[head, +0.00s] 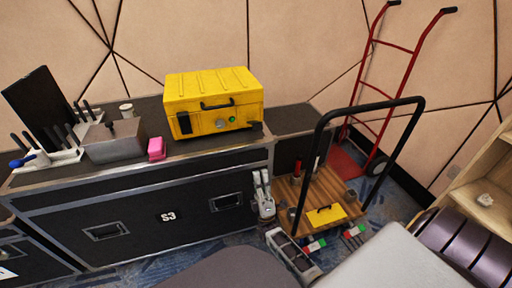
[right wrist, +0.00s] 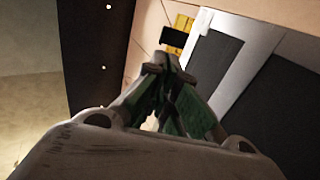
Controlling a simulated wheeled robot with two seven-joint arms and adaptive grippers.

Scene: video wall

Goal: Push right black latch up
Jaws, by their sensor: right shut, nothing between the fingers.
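A yellow case (head: 213,100) with a black handle stands on a black flight case. A black latch (head: 184,123) hangs at its front left. A second, right black latch (head: 257,125) shows small at the lower right corner of its front. My right gripper (head: 263,183) is below the right latch, in front of the flight case, with its fingers pointing up. It is shut and empty. In the right wrist view a black block (right wrist: 178,40), which looks like the right latch, stands just beyond the fingertips (right wrist: 155,68), with yellow behind it. Contact cannot be told. My left gripper is not in view.
The flight case (head: 150,205) has a metal edge below the yellow case. Left of it are a pink block (head: 156,148) and a metal box (head: 113,142). A cart (head: 355,195) with a tall black handle stands to the right, before a red hand truck (head: 392,90).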

